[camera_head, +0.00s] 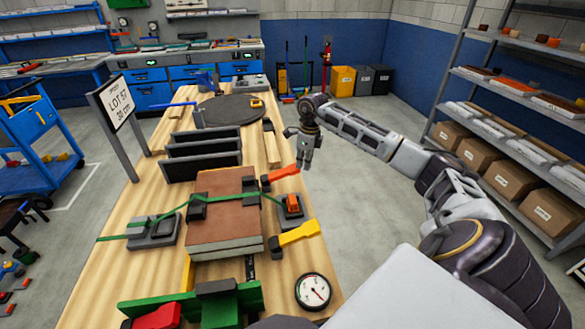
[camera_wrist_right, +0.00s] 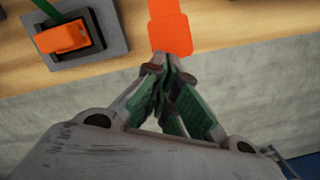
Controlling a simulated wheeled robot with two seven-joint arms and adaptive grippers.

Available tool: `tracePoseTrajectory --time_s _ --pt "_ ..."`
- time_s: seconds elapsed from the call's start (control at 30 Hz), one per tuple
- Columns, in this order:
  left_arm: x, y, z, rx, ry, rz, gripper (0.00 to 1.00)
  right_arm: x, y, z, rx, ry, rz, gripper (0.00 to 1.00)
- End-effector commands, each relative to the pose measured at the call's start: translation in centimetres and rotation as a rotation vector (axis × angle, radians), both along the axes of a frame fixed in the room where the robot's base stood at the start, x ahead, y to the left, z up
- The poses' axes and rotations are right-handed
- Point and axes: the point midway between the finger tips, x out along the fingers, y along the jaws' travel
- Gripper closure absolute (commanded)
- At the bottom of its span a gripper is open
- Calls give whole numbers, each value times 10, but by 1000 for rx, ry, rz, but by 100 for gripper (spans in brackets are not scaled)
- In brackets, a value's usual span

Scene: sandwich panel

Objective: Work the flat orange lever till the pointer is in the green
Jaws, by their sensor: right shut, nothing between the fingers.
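A round white dial gauge (camera_head: 313,291) lies near the table's front right. Its pointer is too small to read against the coloured zones. My left gripper is not in view.
A green strap crosses the panel to a clamp with an orange block (camera_head: 291,203). A yellow lever (camera_head: 299,233) lies nearer me. Dark upright plates (camera_head: 202,155) stand behind the panel. The floor right of the table is clear up to the shelves (camera_head: 500,120).

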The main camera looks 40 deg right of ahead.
Motion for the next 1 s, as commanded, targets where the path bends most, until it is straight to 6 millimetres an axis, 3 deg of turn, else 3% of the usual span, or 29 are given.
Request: tracePoseTrajectory --time_s 0.43,1.0 --pt "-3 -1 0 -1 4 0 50 -4 -3 46 0 -1 1 100" --pt "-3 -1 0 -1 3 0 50 -4 -3 52 0 0 1 100"
